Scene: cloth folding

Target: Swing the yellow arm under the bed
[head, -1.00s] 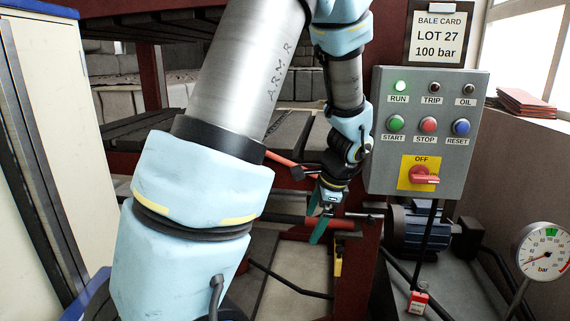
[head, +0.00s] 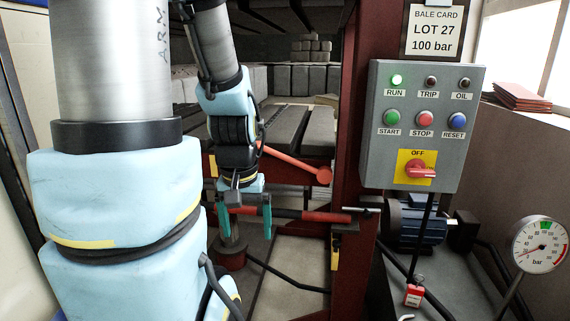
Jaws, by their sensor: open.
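A small yellow arm (head: 335,252) hangs upright against the red post, below the red bar end. The dark slatted bed (head: 318,132) of the press lies above and behind, with a red frame beam under it. My gripper (head: 245,232) points down with its two teal fingers spread apart. It is left of the yellow arm, clearly apart from it, and nothing is seen between the fingers. A red-and-dark horizontal bar (head: 300,215) passes at the height of the fingers; I cannot tell whether they touch it.
A grey control box (head: 425,125) with a lit green RUN lamp is on the red post (head: 358,190). An orange-red lever (head: 300,163) slopes above the bar. A blue motor (head: 418,225), a red padlock (head: 414,295) and a pressure gauge (head: 540,245) are at right. Floor below is partly clear.

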